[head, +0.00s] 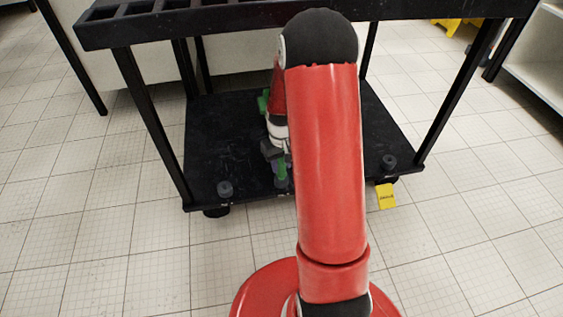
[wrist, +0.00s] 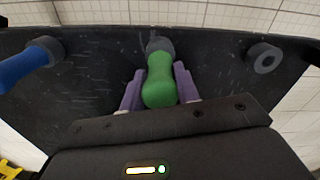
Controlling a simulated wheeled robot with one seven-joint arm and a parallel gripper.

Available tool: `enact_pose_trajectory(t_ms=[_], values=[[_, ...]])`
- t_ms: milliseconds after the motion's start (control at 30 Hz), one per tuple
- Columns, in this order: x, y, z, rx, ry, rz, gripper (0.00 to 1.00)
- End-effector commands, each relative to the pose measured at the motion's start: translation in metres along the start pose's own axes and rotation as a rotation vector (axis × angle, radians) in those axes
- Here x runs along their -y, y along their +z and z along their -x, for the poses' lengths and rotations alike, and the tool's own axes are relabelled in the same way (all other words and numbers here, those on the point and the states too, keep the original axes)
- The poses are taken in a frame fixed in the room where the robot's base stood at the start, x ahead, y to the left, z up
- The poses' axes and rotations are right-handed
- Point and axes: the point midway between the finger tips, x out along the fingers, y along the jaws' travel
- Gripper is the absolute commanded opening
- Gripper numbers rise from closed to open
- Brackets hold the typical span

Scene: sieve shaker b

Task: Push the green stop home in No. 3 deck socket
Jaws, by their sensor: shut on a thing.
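The green stop (wrist: 160,88) is a bulbous, bottle-like peg between my gripper's purple fingers in the wrist view. My gripper (wrist: 160,95) is shut on it. Its far end meets or overlaps a dark round deck socket (wrist: 160,46); I cannot tell how deep it sits. The number by that socket is not readable.
A blue stop (wrist: 22,66) stands in the socket on the wrist view's left. An empty socket (wrist: 264,57) is on the right. My arm hides part of the deck.

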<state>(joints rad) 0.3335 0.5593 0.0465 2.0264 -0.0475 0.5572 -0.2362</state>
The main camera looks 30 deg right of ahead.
Motion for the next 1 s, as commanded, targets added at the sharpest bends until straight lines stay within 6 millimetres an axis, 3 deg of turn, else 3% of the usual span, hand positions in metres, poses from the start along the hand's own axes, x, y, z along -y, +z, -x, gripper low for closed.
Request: enact_pose_trajectory(t_ms=[500,533,700,1000], values=[[0.000,0.000,-0.014,0.000,0.000,0.000,0.08],[0.000,0.000,-0.014,0.000,0.000,0.000,0.33],[0.000,0.000,-0.013,0.000,0.000,0.000,0.55],[0.000,0.000,-0.011,0.000,0.000,0.000,0.57]])
